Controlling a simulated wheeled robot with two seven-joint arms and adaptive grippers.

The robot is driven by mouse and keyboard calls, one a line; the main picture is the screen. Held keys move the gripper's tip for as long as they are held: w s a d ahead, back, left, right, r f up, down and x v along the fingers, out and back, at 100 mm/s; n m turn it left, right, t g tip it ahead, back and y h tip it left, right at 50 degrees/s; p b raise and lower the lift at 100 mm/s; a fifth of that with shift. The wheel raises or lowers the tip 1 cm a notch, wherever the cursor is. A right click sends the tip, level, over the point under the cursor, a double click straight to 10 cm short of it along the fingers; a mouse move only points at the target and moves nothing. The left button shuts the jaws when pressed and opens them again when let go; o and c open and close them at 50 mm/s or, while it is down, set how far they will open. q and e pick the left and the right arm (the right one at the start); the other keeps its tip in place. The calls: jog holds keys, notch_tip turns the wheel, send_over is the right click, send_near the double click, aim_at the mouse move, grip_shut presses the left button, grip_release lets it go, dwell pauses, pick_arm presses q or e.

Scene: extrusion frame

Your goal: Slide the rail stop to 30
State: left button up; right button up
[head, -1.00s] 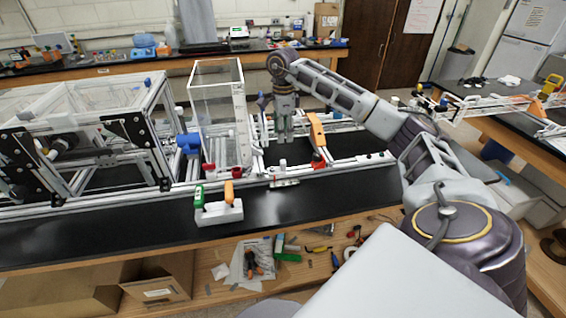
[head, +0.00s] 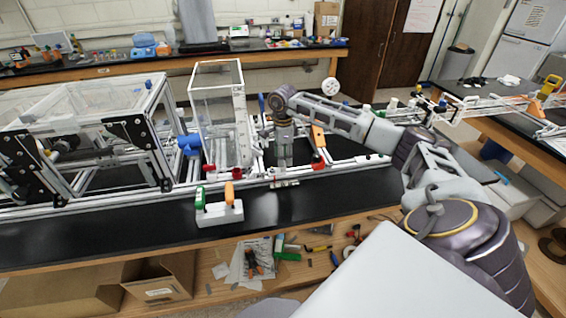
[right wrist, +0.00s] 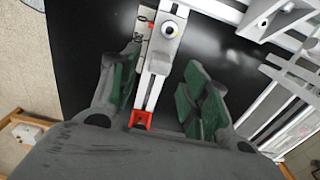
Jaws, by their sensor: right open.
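A red forked piece (right wrist: 141,119) sits further down the rail. My right gripper (right wrist: 162,62) is open, its green-padded fingers apart on either side of the rail, with the knob beyond the fingertips. In the head view my right gripper (head: 284,162) points down over the front rail and hides the knob. My left gripper is out of view.
A clear box (head: 215,110) stands left of my right gripper. An orange upright piece (head: 318,135) is close on the right. A white holder (head: 219,213) with green and orange handles sits on the bare black bench front (head: 320,196).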

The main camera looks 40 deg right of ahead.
jog(key=shift+f, duration=1.85)
jog(key=shift+c, duration=0.3)
grip_shut()
